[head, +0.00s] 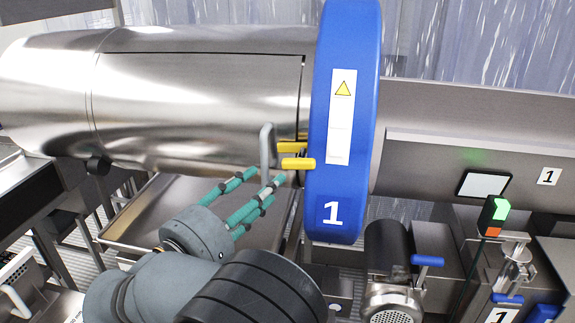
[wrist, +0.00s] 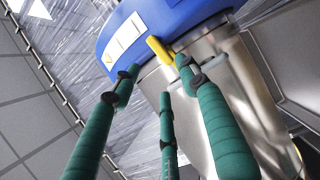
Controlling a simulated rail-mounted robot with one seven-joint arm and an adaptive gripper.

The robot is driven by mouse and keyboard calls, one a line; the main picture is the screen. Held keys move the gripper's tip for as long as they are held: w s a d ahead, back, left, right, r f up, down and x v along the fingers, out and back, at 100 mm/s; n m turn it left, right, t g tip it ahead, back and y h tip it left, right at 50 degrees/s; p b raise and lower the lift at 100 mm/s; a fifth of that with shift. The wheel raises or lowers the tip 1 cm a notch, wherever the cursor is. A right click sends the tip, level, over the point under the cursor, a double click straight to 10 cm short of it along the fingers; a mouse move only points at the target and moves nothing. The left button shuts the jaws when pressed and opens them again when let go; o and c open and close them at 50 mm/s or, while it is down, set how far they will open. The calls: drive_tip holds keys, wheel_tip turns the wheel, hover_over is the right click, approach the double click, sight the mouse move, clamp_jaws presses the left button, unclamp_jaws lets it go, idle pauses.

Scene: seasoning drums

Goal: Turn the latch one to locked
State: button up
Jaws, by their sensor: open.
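Two yellow latch parts sit at the left edge of the blue ring marked 1 (head: 331,213). The upper yellow bar (head: 291,147) lies against the steel drum's hatch edge, and the lower yellow handle (head: 298,163) points sideways onto the ring. One yellow piece also shows in the wrist view (wrist: 158,49), between and beyond the fingertips. I cannot tell which part is the turning latch. My gripper (head: 262,179), with green-wrapped fingers, is open and empty, just below left of the yellow parts. Its spread fingers show in the wrist view (wrist: 158,78); contact with the latch cannot be told.
A grey bent handle (head: 268,146) stands out from the drum (head: 190,100), close above my fingertips. A steel tray (head: 150,215) is below the drum. A motor with a blue lever (head: 427,261) and a green-lit box (head: 495,213) are at the right.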

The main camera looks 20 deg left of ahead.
sight(291, 164)
drive_tip(key=p+x, duration=0.2)
drive_tip(key=x, duration=0.7)
drive_tip(key=shift+c, duration=0.2)
clamp_jaws()
